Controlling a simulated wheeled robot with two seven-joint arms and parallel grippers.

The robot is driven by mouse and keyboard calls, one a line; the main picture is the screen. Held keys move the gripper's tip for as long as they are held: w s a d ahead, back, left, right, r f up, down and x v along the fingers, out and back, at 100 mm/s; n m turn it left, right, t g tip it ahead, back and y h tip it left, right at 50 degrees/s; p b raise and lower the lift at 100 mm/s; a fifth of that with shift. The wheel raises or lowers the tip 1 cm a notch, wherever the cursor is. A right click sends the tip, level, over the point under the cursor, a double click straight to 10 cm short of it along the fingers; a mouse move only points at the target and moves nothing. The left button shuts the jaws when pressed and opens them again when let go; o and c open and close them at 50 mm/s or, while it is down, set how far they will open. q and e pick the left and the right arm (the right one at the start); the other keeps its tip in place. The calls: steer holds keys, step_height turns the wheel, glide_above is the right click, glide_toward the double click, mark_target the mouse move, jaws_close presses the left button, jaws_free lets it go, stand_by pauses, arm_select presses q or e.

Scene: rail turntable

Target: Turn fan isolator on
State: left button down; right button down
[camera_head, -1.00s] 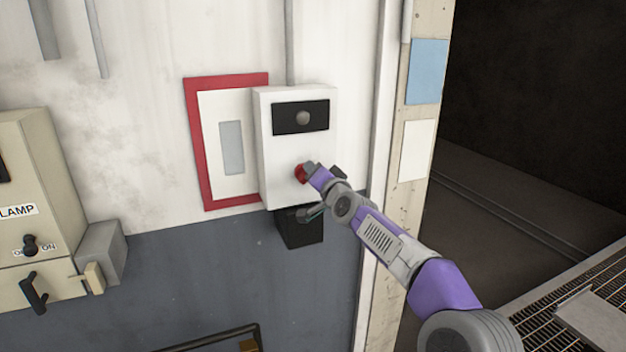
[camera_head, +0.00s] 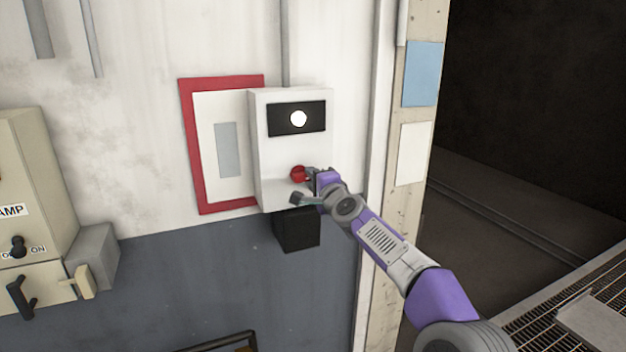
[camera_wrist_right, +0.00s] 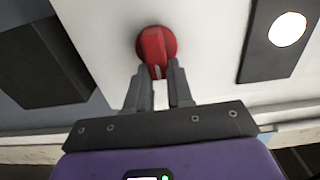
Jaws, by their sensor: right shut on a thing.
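The fan isolator seems to be the white box (camera_head: 291,150) on the wall, though I can read no label on it. Its round red rotary knob (camera_head: 298,174) is on the lower front, and the knob also shows in the right wrist view (camera_wrist_right: 155,45). A round lamp (camera_head: 298,119) in the black panel above glows white. It is lit in the right wrist view (camera_wrist_right: 288,29) too. My right gripper (camera_wrist_right: 157,73) is shut on the knob's raised grip, one finger on each side. Its fingers partly hide the knob in the head view. My left gripper is out of view.
A red-framed panel (camera_head: 190,140) is left of the box, and a black block (camera_head: 297,230) is below it. A beige cabinet (camera_head: 40,170) with black handles stands at the far left. A door post and dark opening are at right.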

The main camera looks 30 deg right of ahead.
stand_by(0.5)
steer(key=c, duration=1)
jaws_free()
steer(key=s+b, duration=0.3)
steer(key=s, duration=0.4)
steer(key=shift+s+a, duration=0.25)
steer(key=shift+s, duration=0.05)
